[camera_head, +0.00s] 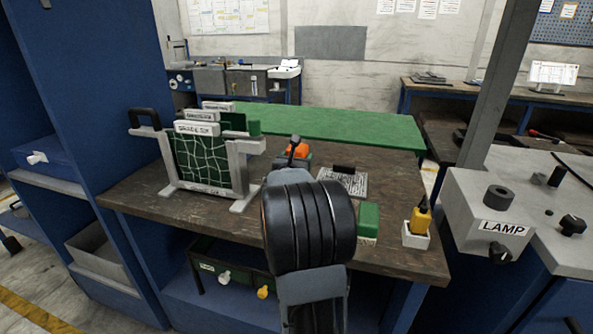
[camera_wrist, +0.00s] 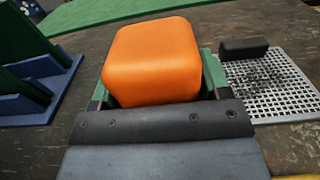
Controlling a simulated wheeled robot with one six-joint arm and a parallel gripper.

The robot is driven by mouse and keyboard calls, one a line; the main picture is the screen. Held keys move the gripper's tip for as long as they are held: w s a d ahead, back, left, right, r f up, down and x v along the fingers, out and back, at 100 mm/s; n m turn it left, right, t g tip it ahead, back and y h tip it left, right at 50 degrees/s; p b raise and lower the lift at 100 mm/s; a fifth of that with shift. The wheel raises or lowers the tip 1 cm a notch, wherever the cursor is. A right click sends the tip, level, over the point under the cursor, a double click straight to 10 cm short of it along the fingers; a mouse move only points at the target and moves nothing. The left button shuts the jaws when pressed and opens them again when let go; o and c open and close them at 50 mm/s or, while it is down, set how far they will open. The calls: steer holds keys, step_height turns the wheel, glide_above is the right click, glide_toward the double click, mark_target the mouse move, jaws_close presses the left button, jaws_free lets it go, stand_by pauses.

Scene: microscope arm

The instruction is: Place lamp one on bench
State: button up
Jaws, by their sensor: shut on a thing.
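My gripper (camera_head: 297,152) is over the wooden bench (camera_head: 385,252), beyond my dark arm. It is shut on an orange rounded block (camera_head: 300,149), which also fills the middle of the wrist view (camera_wrist: 152,60) between green jaw parts. The orange block is the only thing in my gripper; no label on it shows, so I cannot tell whether it is lamp one. Its underside is hidden, so I cannot tell whether it touches the bench. A grey box labelled LAMP (camera_head: 480,205) stands at the right, apart from the bench.
A rack with a green netted panel (camera_head: 202,160) stands left of my gripper. A perforated plate (camera_head: 343,182) with a dark block lies just right of it. A green block (camera_head: 368,219) and a yellow bottle (camera_head: 420,217) stand farther right. A green surface (camera_head: 350,127) lies behind.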

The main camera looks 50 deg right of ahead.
steer(key=shift+w+d+f, duration=0.1)
steer(key=shift+f, duration=0.1)
steer(key=shift+f+b, duration=0.4)
steer(key=shift+f, duration=1.15)
steer(key=shift+f, duration=0.1)
steer(key=shift+f, duration=0.1)
steer(key=o, duration=1.2)
steer(key=shift+c, duration=0.2)
steer(key=shift+r, duration=0.2)
steer(key=v, duration=1.2)
